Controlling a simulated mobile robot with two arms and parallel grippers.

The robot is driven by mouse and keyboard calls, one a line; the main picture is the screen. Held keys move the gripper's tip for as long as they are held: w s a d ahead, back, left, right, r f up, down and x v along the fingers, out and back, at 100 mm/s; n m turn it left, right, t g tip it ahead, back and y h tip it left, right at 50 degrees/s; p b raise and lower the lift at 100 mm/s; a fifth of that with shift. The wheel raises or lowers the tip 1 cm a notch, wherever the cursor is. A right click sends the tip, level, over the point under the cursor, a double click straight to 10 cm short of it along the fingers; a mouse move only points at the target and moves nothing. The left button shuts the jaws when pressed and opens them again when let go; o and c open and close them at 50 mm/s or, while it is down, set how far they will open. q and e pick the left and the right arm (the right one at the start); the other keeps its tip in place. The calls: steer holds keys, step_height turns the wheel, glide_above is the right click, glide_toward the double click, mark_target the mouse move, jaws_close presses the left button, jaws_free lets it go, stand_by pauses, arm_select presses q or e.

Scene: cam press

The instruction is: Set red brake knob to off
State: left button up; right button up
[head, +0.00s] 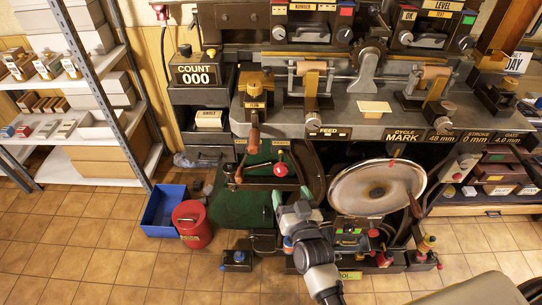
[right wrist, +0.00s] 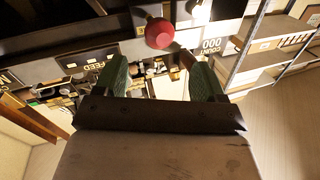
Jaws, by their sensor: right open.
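A red ball-shaped knob (head: 281,169) sits on a dark lever low on the press front, left of the big round wheel (head: 377,188). I take it for the brake knob; no label on it can be read. In the right wrist view the red knob (right wrist: 160,32) shows beyond the fingers, roughly between them. My right gripper (head: 288,203) is below the knob in the head view, apart from it. Its green fingers (right wrist: 160,82) are spread, with nothing between them. My left gripper is not in view.
Above are the press bed with its FEED plate (head: 328,132) and CYCLE MARK plate (head: 405,136). A wooden-handled lever (head: 253,140) hangs left of the knob. A blue bin (head: 163,210) and a red can (head: 192,224) stand on the floor. Small red-topped controls (head: 381,258) are lower right.

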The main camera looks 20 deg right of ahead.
mark_target(283, 174)
steer(key=w, duration=0.3)
steer(key=shift+w+d+r+p, duration=0.1)
steer(key=shift+w+r+p, duration=0.2)
steer(key=shift+w, duration=0.05)
steer(key=w, duration=0.4)
steer(key=shift+w+f, duration=0.3)
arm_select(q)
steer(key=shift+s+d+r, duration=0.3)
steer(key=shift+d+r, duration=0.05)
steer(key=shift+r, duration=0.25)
arm_select(e)
steer(key=shift+w, duration=0.75)
